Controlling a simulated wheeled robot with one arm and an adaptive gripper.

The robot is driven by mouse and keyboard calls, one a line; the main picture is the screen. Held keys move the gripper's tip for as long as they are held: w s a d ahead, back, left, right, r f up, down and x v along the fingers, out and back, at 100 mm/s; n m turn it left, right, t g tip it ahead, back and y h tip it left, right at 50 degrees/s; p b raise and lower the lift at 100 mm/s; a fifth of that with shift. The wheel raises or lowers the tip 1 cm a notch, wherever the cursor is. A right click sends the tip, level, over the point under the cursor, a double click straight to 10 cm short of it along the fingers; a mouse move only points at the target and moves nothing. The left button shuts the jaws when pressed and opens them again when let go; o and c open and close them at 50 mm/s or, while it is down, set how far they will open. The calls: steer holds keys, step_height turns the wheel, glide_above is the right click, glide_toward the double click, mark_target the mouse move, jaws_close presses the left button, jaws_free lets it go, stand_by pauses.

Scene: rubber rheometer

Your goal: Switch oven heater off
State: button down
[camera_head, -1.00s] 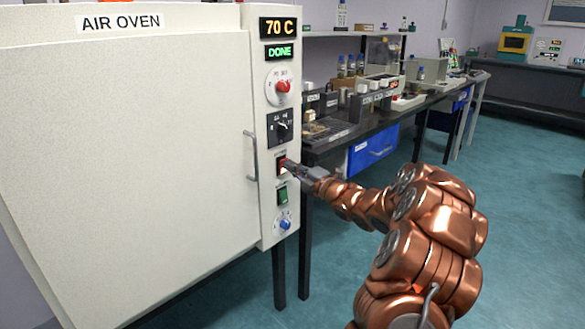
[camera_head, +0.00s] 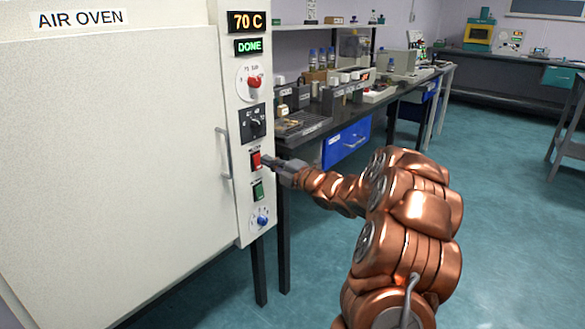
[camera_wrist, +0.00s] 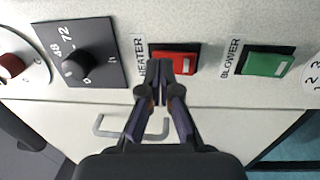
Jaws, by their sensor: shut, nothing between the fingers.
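The white air oven (camera_head: 110,150) stands at the left with its door shut. Its display (camera_head: 247,22) reads 70 C, and a green sign (camera_head: 249,46) below reads DONE. The red heater switch (camera_head: 256,161) is on the oven's right panel; it also shows in the wrist view (camera_wrist: 174,62) beside the label HEATER. My gripper (camera_head: 267,163) is shut and empty, its fingertips at the switch. In the wrist view my fingertips (camera_wrist: 164,66) overlap the switch's lower part; I cannot tell whether they touch it.
The green blower switch (camera_head: 258,190) and a blue knob (camera_head: 261,221) are below the heater switch. A black dial (camera_head: 254,123) and a red knob (camera_head: 254,82) are above. The door handle (camera_head: 223,152) is left of the panel. A crowded bench (camera_head: 330,125) stands behind my arm.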

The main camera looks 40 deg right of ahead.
steer(key=r+v, duration=0.2)
steer(key=v, duration=1)
steer(key=shift+s+r+p, duration=0.25)
steer(key=shift+r+p, duration=0.1)
steer(key=w+r+m+g+h+p, duration=0.3)
steer(key=r+m+h+p, duration=0.3)
steer(key=p, duration=0.2)
steer(key=s+a+r+m+g+h+p, duration=0.3)
steer(key=s+a+r+m+g+p, duration=0.1)
steer(key=m+p, duration=0.2)
steer(key=s+a+r+m+g+y+p, duration=0.1)
steer(key=s+a+r+m+g+p, duration=0.1)
steer(key=s+a, duration=0.6)
steer(key=s+a+r+m+g+y+p, duration=0.1)
steer(key=s+a+m+g+p, duration=0.3)
steer(key=s, duration=1.2)
steer(key=s+a+r+m+g+y+p, duration=0.1)
steer(key=s+a+r+m+g+p, duration=0.2)
steer(key=s+a+g+p, duration=0.4)
steer(key=s+a+r+p, duration=0.1)
steer(key=s+a, duration=0.4)
steer(key=shift+s+a+y+p, duration=0.3)
steer(key=shift+s+y+p, duration=0.05)
steer(key=shift+y+p, duration=0.05)
steer(key=c, duration=1.9)
jaws_free()
